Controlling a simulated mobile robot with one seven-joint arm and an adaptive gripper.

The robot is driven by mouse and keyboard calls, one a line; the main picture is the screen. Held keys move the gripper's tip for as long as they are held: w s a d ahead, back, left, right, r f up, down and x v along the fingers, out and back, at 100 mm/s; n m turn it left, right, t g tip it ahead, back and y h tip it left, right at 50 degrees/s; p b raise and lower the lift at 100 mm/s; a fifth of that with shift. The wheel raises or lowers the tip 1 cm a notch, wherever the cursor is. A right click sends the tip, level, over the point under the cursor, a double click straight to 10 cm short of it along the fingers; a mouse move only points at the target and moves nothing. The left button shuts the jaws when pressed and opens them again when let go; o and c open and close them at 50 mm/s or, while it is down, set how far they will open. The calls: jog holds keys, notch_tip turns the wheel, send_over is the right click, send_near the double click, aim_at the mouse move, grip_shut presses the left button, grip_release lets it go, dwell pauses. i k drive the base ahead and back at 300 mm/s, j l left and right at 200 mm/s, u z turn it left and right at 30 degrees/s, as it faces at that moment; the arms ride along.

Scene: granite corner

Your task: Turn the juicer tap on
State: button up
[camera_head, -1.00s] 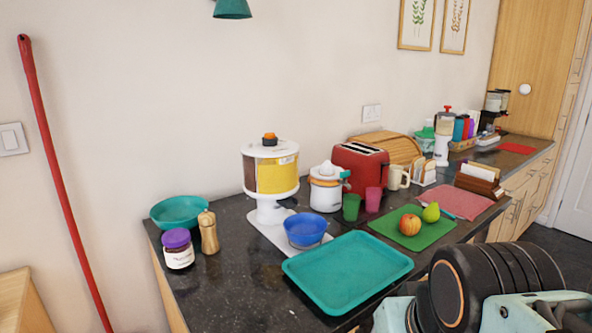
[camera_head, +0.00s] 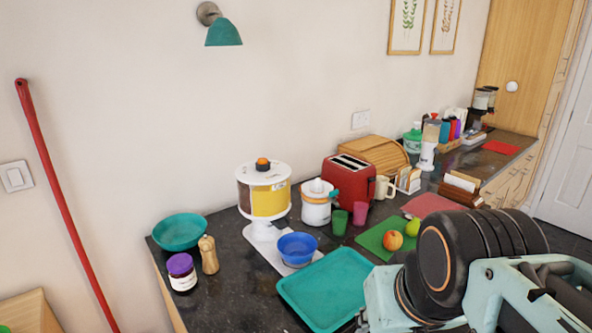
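The juicer (camera_head: 316,205) is a small white appliance with an orange band, upright on the dark counter between the dispenser and the red toaster. A small teal part (camera_head: 334,194), which looks like its tap, sticks out from its upper right side. The tap is too small to tell whether it is on or off. My arm's black and pale-blue links fill the lower right, well in front of the juicer. My gripper does not show.
A red toaster (camera_head: 350,183) stands close right of the juicer. A green cup (camera_head: 339,222) and a pink cup (camera_head: 360,213) stand in front. The white-based dispenser (camera_head: 264,200) is at left, with a blue bowl (camera_head: 297,248) before it. A teal tray (camera_head: 330,290) lies nearer.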

aim_at(332, 194)
jog(key=i+l+u, duration=0.1)
jog(key=u, duration=0.35)
jog(key=i+l+u, duration=0.2)
jog(key=u, duration=0.25)
jog(key=i+l+u, duration=0.25)
jog(key=u, duration=0.2)
jog(key=k+j+u, duration=0.2)
jog(key=i+l+z, duration=0.15)
jog(key=i+l, duration=0.05)
jog(key=l, duration=0.05)
